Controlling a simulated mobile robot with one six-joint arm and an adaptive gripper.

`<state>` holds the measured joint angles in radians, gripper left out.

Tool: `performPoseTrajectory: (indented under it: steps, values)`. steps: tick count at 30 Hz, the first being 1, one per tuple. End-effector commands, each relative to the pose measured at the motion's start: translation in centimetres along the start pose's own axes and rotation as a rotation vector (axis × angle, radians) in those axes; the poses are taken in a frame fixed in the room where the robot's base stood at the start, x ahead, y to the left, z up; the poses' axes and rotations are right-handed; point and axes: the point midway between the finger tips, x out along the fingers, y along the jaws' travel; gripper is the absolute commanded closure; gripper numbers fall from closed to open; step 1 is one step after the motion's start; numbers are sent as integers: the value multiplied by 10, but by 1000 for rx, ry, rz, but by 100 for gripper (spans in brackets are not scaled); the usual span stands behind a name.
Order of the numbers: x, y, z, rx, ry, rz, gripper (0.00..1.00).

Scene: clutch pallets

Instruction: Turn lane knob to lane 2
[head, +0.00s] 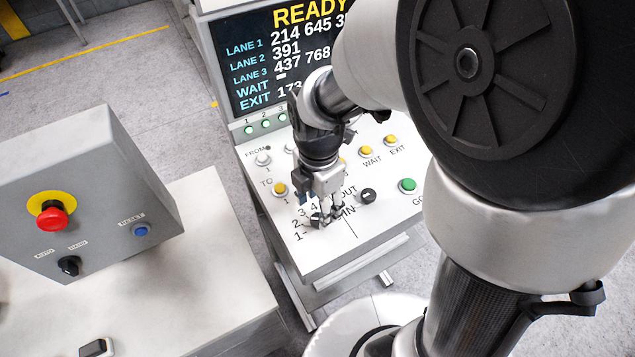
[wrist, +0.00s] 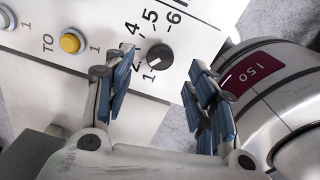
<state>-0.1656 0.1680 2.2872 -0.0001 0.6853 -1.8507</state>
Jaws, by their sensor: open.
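The lane knob (wrist: 160,57) is a small round black knob on the white panel. In the wrist view its white pointer mark is toward the lower left, near the 1 and 2 labels; I cannot tell exactly which number it meets. The numbers 4, 5 and 6 show above it, and my left finger partly covers the lower ones. My gripper (wrist: 162,72) is open, its blue-padded fingers on either side of the knob, with gaps visible.
Another black knob (head: 368,196) is right of my gripper, beside a green button (head: 407,186). Yellow buttons (head: 280,188) and a READY screen (head: 285,60) are on the console. A grey box with a red stop button (head: 52,219) stands left.

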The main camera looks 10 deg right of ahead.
Motion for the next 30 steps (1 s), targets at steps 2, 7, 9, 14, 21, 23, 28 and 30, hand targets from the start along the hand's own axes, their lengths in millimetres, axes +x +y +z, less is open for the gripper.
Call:
performPoseTrajectory:
  steps: [2,7,9,14,21,23,28,30]
  values:
    - [-19,2,0,0,-2,7,49]
    - [-50,1,0,0,-1,4,49]
    - [-58,1,0,0,-1,3,49]
    - [-68,0,0,0,0,0,49]
    - [-70,0,0,0,0,-2,49]
    - [-70,0,0,0,0,-1,49]
    - [-79,-8,2,119,-7,27,49]
    - [-90,-17,3,260,-11,59,49]
